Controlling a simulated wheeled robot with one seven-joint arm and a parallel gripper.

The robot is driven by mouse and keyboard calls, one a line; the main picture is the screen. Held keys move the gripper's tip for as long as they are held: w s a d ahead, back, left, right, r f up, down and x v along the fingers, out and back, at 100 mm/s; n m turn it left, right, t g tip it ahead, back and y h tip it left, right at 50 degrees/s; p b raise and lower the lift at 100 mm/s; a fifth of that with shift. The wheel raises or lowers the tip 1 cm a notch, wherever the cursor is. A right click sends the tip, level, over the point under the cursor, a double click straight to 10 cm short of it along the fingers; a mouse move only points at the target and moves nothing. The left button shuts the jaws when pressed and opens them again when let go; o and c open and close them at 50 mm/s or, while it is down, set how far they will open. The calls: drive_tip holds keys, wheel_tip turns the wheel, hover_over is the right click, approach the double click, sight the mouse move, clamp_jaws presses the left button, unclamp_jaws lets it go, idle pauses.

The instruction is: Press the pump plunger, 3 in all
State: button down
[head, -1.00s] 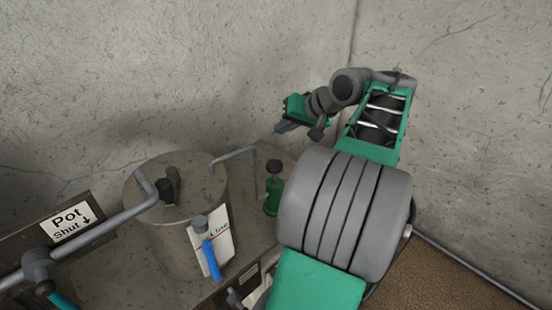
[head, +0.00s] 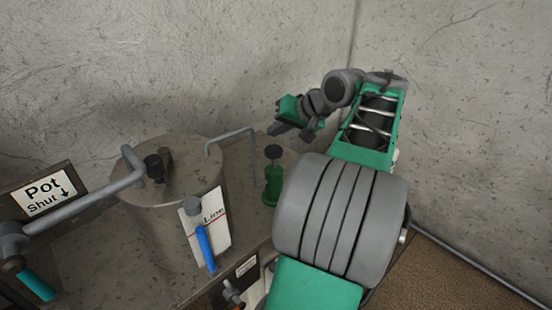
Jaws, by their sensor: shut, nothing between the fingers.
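The pump (head: 272,187) has a green body and stands upright on the grey bench top, right of the large pot. Its plunger, a dark round knob (head: 273,152) on a thin stem, stands up clear of the body. The fingertips are small and dark here.
The lidded pot (head: 160,225) with a bent pipe (head: 85,208) fills the left. A thin pipe (head: 252,150) bends down just left of the pump. A blue-handled valve (head: 206,248) sits before a white "Line" card (head: 218,226). The "Pot Shut" sign (head: 42,192) is far left.

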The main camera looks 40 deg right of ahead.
sight(277, 151)
drive_tip(key=shift+f+b, duration=0.45)
drive_tip(key=shift+f, duration=0.8)
idle(0.9)
drive_tip(key=shift+f, duration=0.4)
drive_tip(key=shift+f+b, duration=1.4)
drive_tip(key=shift+f, duration=0.55)
idle(1.3)
idle(0.4)
drive_tip(key=shift+r+p, duration=2.35)
wheel_tip(277, 151, up, 5)
drive_tip(key=p, duration=0.5)
drive_tip(key=shift+r, duration=0.1)
